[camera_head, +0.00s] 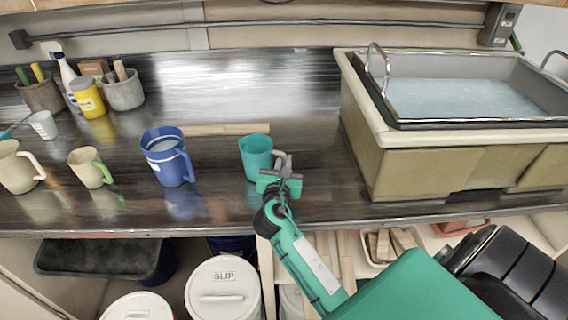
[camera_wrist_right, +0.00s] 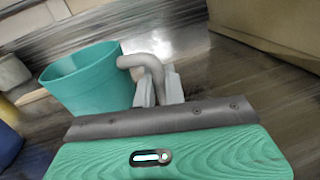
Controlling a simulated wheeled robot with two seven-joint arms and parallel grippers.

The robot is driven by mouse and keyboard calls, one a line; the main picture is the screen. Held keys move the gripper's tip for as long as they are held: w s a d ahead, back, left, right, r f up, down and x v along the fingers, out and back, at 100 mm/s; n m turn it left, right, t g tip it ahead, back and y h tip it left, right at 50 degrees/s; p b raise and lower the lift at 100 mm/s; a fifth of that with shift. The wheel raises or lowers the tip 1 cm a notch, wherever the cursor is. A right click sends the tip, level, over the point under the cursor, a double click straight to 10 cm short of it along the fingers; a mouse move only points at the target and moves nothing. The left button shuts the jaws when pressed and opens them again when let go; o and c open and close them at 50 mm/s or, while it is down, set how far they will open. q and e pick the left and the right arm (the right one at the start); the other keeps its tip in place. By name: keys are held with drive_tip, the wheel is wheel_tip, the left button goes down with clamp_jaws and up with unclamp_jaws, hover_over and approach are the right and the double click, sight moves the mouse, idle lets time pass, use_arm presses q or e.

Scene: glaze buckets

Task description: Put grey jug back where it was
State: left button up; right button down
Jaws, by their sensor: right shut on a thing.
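A teal jug (camera_head: 255,157) with a grey handle is on or just above the dark counter, right of the blue jug; I cannot tell if its base touches. My right gripper (camera_head: 284,166) is shut on its grey handle. In the right wrist view the teal jug (camera_wrist_right: 92,80) is upright, left of the fingers, and the grey handle (camera_wrist_right: 140,62) runs between them. The jug's base is partly hidden there. No jug with a grey body is clear. My left gripper is not in view.
A blue jug (camera_head: 166,158), a cream cup with a green handle (camera_head: 86,168) and a beige jug (camera_head: 15,170) stand left. A wooden strip (camera_head: 225,129) lies behind. A large sink tub (camera_head: 400,165) is at right. The counter's back middle (camera_head: 245,85) is clear.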

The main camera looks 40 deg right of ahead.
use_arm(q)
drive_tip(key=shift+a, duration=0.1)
use_arm(e)
drive_tip(key=shift+f, duration=0.15)
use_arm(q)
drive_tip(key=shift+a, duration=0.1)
use_arm(e)
drive_tip(key=c, duration=1.5)
unclamp_jaws()
